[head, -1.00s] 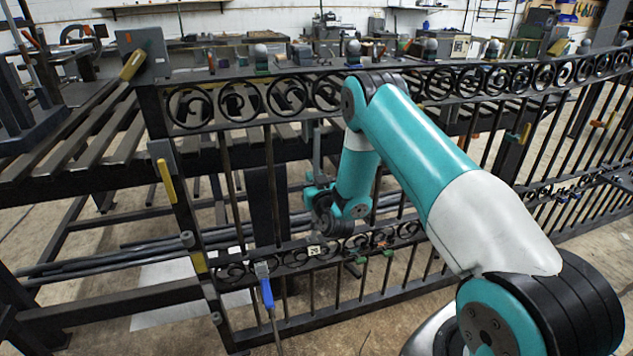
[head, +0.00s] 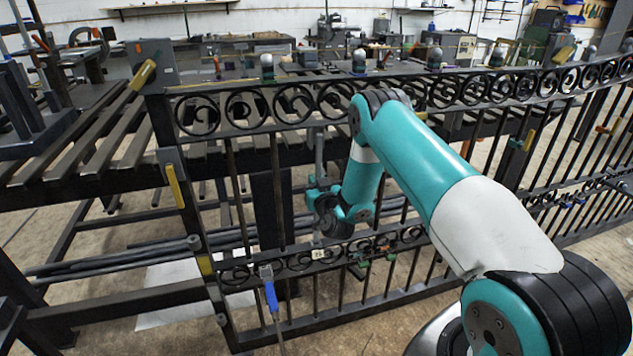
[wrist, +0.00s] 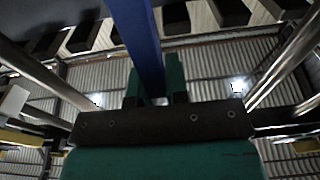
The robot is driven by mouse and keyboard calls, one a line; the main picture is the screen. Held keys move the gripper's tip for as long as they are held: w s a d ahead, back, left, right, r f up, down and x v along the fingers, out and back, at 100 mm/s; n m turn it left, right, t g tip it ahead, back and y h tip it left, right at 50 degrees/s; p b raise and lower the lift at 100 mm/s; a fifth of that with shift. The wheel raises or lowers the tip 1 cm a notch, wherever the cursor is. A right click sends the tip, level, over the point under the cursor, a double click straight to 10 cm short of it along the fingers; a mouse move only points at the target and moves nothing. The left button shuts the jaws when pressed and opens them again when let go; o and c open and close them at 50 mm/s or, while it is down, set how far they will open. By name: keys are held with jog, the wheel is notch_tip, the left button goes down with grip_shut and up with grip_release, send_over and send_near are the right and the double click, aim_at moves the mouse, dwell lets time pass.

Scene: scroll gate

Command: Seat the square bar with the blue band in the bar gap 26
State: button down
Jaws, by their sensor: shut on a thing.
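My gripper (wrist: 155,82) is shut on a bar with a blue face (wrist: 142,40), which rises between its two teal fingers in the wrist view. I cannot tell whether the bar touches either band.
Upright gate bars (head: 277,190) stand left of my gripper. A blue-handled clamp (head: 271,297) hangs at the lower band. Yellow-handled clamps (head: 174,185) are on the left post. A slatted bench (head: 100,150) stands behind the gate. In the wrist view metal bars flank both sides.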

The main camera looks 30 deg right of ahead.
jog(key=shift+f+b, duration=0.75)
jog(key=shift+f, duration=0.15)
dwell(0.5)
jog(key=shift+r+p, duration=0.95)
jog(key=shift+r, duration=0.05)
jog(key=shift+s+f+b, duration=0.1)
jog(key=shift+s+b, duration=0.1)
jog(key=shift+b, duration=0.25)
jog(key=shift+s+a, duration=0.1)
jog(key=shift+s, duration=0.05)
jog(key=shift+b+v, duration=0.8)
jog(key=shift+b, duration=0.45)
jog(key=b+v, duration=0.1)
jog(key=v, duration=0.8)
jog(key=shift+s+r+b, duration=0.35)
jog(key=shift+r, duration=0.2)
jog(key=shift+a, duration=0.1)
